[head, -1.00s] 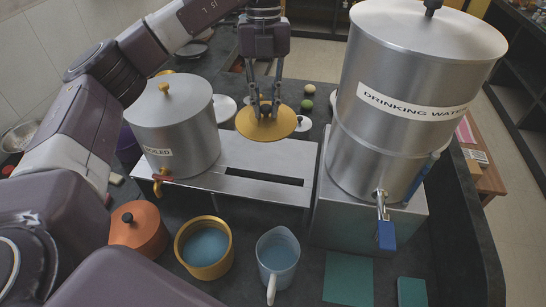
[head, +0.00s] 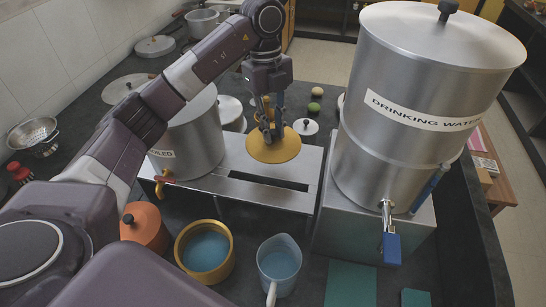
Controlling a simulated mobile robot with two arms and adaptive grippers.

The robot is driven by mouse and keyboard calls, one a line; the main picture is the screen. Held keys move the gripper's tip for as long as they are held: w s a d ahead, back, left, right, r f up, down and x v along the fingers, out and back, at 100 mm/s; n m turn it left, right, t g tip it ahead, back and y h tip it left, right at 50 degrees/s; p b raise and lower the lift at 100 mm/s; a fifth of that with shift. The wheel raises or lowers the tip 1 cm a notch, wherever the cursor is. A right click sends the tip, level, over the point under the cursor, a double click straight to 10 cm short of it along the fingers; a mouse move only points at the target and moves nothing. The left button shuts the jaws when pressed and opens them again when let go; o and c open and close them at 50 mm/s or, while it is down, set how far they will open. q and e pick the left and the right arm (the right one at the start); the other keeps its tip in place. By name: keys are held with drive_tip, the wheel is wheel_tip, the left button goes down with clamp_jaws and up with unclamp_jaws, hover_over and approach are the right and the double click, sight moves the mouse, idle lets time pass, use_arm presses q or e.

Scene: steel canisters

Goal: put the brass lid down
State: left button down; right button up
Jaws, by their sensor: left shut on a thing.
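The brass lid (head: 286,152) is a round, flat golden disc in the middle of the head view. My left gripper (head: 267,136) is shut on it from above, its fingers at the lid's centre. The lid overlaps the back part of the steel stand (head: 228,188) in the picture. I cannot tell whether it touches the stand or hangs above it. The brass pot (head: 230,262) is open and holds blue liquid. My right gripper is not in view.
A steel canister (head: 206,140) stands left on the stand, partly behind my arm. A tall drinking water canister (head: 400,155) stands right. A blue jug (head: 279,262) and an orange pot (head: 150,226) stand in front. The stand's slotted front is clear.

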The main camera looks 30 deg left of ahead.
use_arm(q)
wheel_tip(320, 180, down, 9)
drive_tip(key=shift+f+p, duration=0.1)
drive_tip(key=shift+p, duration=0.85)
drive_tip(key=shift+f, duration=0.25)
drive_tip(key=c, duration=1.8)
unclamp_jaws()
drive_tip(key=shift+f, duration=0.1)
drive_tip(key=r, duration=0.3)
drive_tip(key=a+r+b, duration=0.1)
drive_tip(key=r, duration=0.3)
drive_tip(key=w+r, duration=0.1)
drive_tip(key=r, duration=0.3)
drive_tip(key=shift+a+b, duration=0.2)
drive_tip(key=shift+b, duration=0.15)
drive_tip(key=shift+s+r, duration=0.1)
drive_tip(key=shift+r, duration=0.45)
